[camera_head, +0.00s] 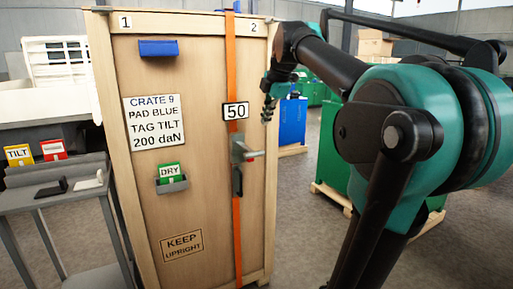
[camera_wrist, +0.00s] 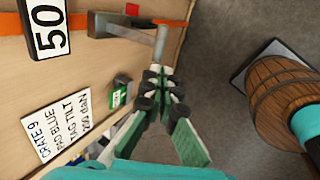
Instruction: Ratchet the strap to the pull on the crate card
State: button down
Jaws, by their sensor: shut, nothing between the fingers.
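The wooden crate (camera_head: 190,90) stands upright, its card (camera_head: 153,122) reading "CRATE 9, PAD BLUE, TAG TILT, 200 daN". An orange strap (camera_head: 231,70) runs down its front, with a plate (camera_head: 235,111) showing 50. The grey ratchet (camera_head: 240,160) sits on the strap below the plate; its handle also shows in the wrist view (camera_wrist: 160,42). A blue pad (camera_head: 159,48) is near the top left. A green DRY tag (camera_head: 169,169) is in the holder. My gripper (camera_head: 268,108) is shut and empty, right of the plate and above the ratchet. In the wrist view its fingertips (camera_wrist: 156,74) appear close to the handle; contact is unclear.
A grey trolley (camera_head: 50,198) at left holds a yellow TILT tag (camera_head: 19,155), a red tag (camera_head: 54,149), and a black and a white piece. A barrel (camera_wrist: 285,97) shows right of my gripper in the wrist view.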

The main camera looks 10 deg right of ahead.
aim_at(258, 155)
jog(key=x, duration=1.4)
jog(key=shift+f, duration=0.1)
jog(key=shift+s+f+t+y, duration=0.15)
jog(key=shift+f+t, duration=0.3)
jog(key=shift+f, duration=0.3)
jog(key=shift+s+f+t+y, duration=0.15)
jog(key=shift+f+t, duration=0.3)
jog(key=shift+f, duration=0.3)
notch_tip(258, 155, down, 10)
jog(key=w+t+y, duration=0.1)
jog(key=w+t, duration=0.1)
jog(key=t, duration=0.2)
jog(key=shift+w+a+f, duration=0.2)
jog(key=shift+w+a, duration=0.2)
